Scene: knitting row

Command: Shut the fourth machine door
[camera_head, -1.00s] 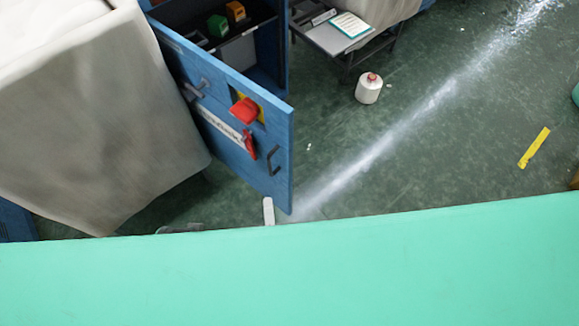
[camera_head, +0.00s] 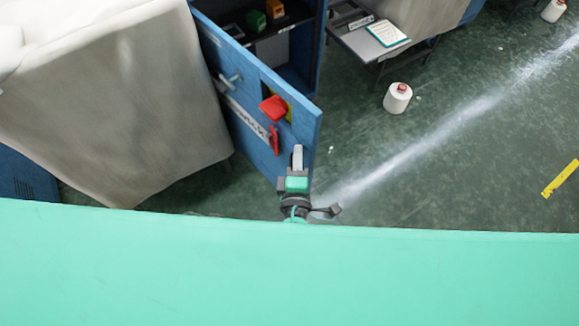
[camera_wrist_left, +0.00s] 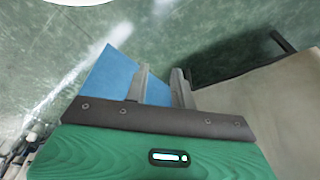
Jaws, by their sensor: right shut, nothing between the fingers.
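The blue machine door (camera_head: 308,130) stands open in the head view, swung out from the blue cabinet (camera_head: 303,75). It carries a red knob (camera_head: 274,108), a red lever (camera_head: 274,141), a white label and a grey handle. My right gripper (camera_head: 298,150) is shut and empty, in front of the door's lower outer part; whether it touches the door I cannot tell. It covers the spot of the door's lower handle. In the left wrist view my left gripper (camera_wrist_left: 162,72) has its fingers apart, with a blue panel (camera_wrist_left: 112,75) behind them.
A cloth-covered machine (camera_head: 110,100) stands left of the door. A yellow floor strip (camera_head: 559,178) lies farther right. The green floor between is mostly clear.

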